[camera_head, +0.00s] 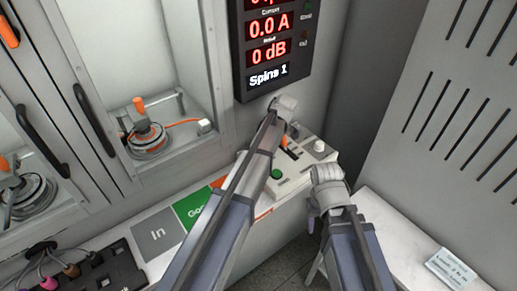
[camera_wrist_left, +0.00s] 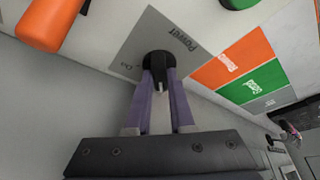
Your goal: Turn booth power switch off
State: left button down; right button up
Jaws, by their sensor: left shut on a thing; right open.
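The booth power switch is a black knob (camera_wrist_left: 158,62) on a grey plate marked Power (camera_wrist_left: 185,25) in the left wrist view. The two purple fingers of my left gripper (camera_wrist_left: 159,78) lie on either side of the knob and are shut on it. In the head view my left arm reaches up past the control box, its wrist (camera_head: 285,104) just below the display; the switch and left fingertips are hidden there. My right gripper (camera_head: 326,175) is open and empty, just right of the control box, its fingers hard to make out.
The control box (camera_head: 300,184) carries a green button (camera_head: 276,172), an orange lever (camera_head: 284,138) and a white knob (camera_head: 319,148). The display (camera_head: 270,45) reads 0.0 A and 0 dB. Motors stand in bays at left. A white table (camera_head: 405,235) is at right.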

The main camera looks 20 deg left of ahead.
pick_arm(q)
jog(key=shift+n, duration=0.3)
dwell(0.4)
jog(key=c, duration=0.8)
grip_release()
jog(key=p+v, duration=0.7)
jog(key=shift+w+d+r, duration=0.1)
jog(key=shift+d+r, duration=0.05)
jog(key=shift+r, duration=0.25)
